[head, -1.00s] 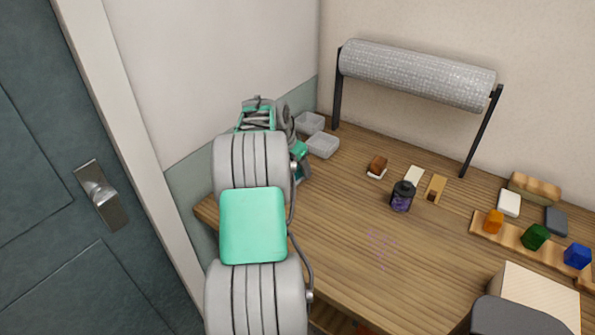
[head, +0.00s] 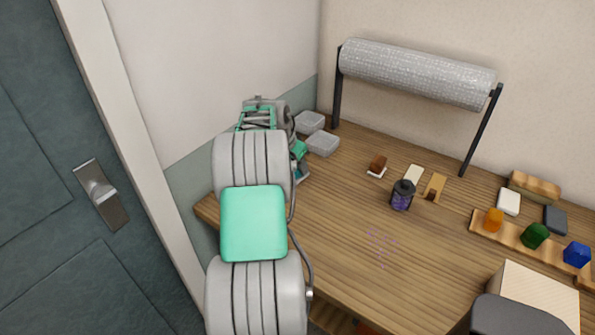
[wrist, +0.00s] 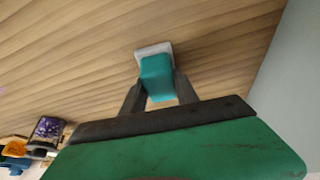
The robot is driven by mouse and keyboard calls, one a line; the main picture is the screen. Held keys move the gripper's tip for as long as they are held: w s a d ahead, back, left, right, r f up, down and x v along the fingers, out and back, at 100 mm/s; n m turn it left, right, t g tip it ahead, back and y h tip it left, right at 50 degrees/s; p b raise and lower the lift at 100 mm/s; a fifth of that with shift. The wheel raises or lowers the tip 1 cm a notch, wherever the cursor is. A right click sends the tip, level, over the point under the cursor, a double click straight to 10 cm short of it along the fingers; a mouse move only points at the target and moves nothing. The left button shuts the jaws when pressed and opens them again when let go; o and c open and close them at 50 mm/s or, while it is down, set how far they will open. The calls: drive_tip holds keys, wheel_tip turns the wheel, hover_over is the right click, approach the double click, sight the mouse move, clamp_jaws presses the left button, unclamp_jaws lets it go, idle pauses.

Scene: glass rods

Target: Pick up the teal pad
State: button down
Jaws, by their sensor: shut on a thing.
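The teal pad (wrist: 156,76) shows in the wrist view between the two dark fingers of my gripper (wrist: 159,84). The fingers are shut on its sides. A pale grey-white part (wrist: 153,49) shows at the pad's far end, against the wooden table top. I cannot tell whether the pad touches the table. In the head view my own arm hides the pad and most of the gripper, at the table's left end.
A purple jar (head: 402,196) stands mid-table, with a brown block on a white base (head: 377,166) nearby. Two clear trays (head: 322,144) lie close behind my arm. A roll on a stand (head: 415,74) is at the back. A wooden rack (head: 512,236) holds coloured pieces at right.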

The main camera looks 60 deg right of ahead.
drive_tip(key=shift+r, duration=0.1)
drive_tip(key=shift+r, duration=0.25)
wheel_tip(320, 180, up, 2)
drive_tip(key=shift+r+b, duration=0.25)
drive_tip(key=shift+b, duration=0.15)
drive_tip(key=s+a+r+b, duration=0.2)
drive_tip(key=s+a+r, duration=0.3)
drive_tip(key=a+r, duration=0.5)
drive_tip(key=a, duration=0.3)
